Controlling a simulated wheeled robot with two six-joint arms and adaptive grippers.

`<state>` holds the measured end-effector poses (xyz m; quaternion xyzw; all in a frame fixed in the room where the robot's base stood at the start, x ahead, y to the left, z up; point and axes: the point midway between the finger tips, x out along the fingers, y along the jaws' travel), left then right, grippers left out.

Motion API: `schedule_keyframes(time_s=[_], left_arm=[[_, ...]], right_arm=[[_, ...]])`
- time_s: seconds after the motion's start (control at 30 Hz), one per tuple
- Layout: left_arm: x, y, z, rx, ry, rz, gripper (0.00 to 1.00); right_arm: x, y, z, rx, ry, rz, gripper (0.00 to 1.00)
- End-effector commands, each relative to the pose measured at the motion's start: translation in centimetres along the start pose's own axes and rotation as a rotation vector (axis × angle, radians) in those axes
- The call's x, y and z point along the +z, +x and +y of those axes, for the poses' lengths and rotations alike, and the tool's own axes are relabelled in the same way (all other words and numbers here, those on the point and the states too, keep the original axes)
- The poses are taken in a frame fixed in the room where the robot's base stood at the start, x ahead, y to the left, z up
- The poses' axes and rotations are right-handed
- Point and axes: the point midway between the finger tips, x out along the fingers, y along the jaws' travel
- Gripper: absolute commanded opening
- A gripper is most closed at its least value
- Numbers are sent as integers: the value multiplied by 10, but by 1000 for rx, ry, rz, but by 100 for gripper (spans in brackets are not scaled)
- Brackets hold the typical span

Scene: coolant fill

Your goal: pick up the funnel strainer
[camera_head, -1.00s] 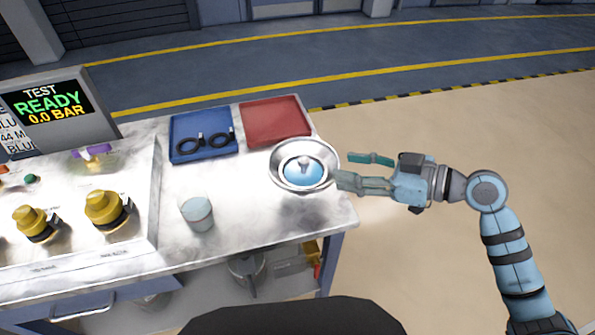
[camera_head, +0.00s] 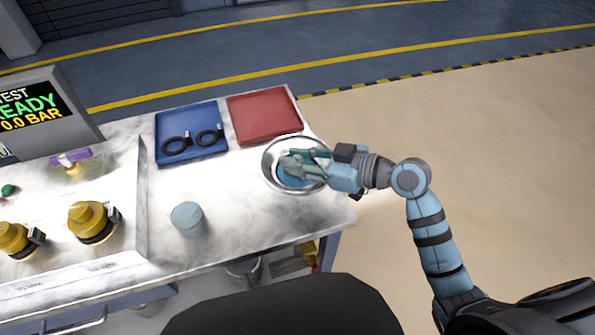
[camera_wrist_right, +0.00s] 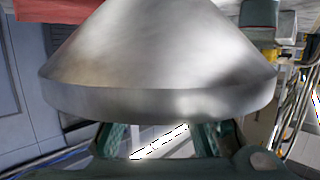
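The funnel strainer (camera_head: 268,181) is a round silver bowl with a blue inside, at the right end of the bench in the head view. In the right wrist view, which appears upside down, its metal cone (camera_wrist_right: 160,50) and rim fill the middle. My right gripper (camera_head: 292,166) reaches over the rim from the right, with its fingers above the bowl's inside. Its fingers show apart in the wrist view, but the rim hides their tips. I cannot tell whether they touch the funnel. My left gripper is not in view.
A red tray (camera_head: 264,116) and a blue tray (camera_head: 191,151) with black rings lie behind the funnel. A pale blue cup (camera_head: 188,219) stands to its left. A panel with yellow knobs (camera_head: 92,219) fills the bench's left. Bare bench lies between cup and funnel.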

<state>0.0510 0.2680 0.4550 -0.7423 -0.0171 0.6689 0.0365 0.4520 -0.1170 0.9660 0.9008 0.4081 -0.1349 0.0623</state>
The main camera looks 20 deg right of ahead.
Motion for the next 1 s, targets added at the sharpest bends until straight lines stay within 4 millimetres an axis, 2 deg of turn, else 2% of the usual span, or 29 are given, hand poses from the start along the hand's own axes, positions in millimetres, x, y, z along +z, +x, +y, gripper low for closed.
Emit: schedule_keyframes(time_s=[0.03, 0.1, 0.4, 0.57, 0.67, 0.9, 1.0], left_arm=[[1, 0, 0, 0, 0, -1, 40], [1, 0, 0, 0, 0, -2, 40], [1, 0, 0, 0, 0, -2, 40], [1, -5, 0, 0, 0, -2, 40], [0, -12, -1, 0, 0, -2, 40], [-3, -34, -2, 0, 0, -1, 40], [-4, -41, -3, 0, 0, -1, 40]], right_arm=[[0, 0, 0, 0, 0, 0, 9], [0, 0, 0, 0, 0, 0, 0], [-1, -1, 0, 1, 0, -1, 0], [-16, -6, 1, 2, -2, 0, 0], [-39, -13, 1, 3, -5, 2, 0], [-128, -40, 1, 4, -8, 5, 0], [-159, -50, 1, 3, -4, 5, 0]])
